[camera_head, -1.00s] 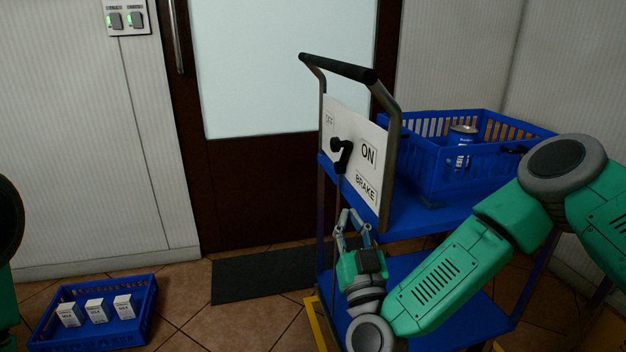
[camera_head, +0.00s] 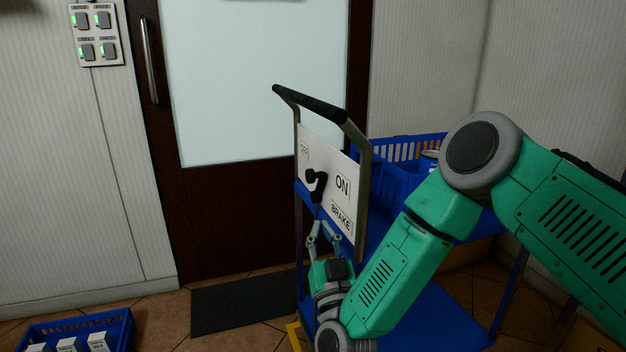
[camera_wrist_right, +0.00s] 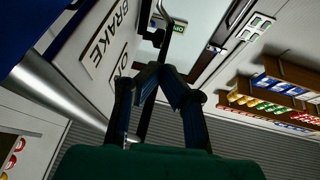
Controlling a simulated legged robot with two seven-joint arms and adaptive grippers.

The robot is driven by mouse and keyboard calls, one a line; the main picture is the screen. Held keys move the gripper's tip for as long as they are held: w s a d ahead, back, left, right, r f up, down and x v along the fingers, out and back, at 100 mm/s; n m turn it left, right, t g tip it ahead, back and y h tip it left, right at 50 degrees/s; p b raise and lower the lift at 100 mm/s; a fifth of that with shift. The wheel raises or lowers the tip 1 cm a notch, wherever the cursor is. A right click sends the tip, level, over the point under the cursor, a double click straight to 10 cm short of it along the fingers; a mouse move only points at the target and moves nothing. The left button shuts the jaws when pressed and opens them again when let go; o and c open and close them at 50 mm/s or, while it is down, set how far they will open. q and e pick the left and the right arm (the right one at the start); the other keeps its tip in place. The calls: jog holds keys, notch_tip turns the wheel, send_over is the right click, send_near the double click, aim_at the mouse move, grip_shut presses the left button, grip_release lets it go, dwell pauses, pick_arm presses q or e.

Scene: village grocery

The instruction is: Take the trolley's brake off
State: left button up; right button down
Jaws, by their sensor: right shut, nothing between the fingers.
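The trolley stands right of centre, with blue shelves (camera_head: 432,318) and a black push handle (camera_head: 310,103). Its white brake plate (camera_head: 335,181) reads OFF at left, ON at right and BRAKE below. A black brake lever (camera_head: 318,188) sits on the plate between OFF and ON; I cannot tell exactly which way it is set. My right gripper (camera_head: 321,228) is just below the lever, fingers upward, shut and empty, seemingly apart from it. The right wrist view shows the closed fingertips (camera_wrist_right: 159,70) below the black lever (camera_wrist_right: 156,36). My left gripper is out of view.
A blue basket (camera_head: 398,180) with a can stands on the trolley's top shelf, partly hidden by my right arm. A blue crate (camera_head: 118,328) with milk cartons is on the floor at left. A dark mat (camera_head: 240,303) lies before the door (camera_head: 262,215). Switches (camera_head: 97,35) are on the wall.

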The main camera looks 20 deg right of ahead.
aim_at(312, 182)
jog(key=p+x, duration=0.1)
jog(key=x, duration=0.7)
jog(key=shift+w+r, duration=0.25)
jog(key=shift+w, duration=0.05)
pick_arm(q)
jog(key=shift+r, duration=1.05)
pick_arm(e)
jog(key=shift+w+d+r, duration=0.1)
jog(key=shift+w+r, duration=0.3)
jog(key=shift+w, duration=0.15)
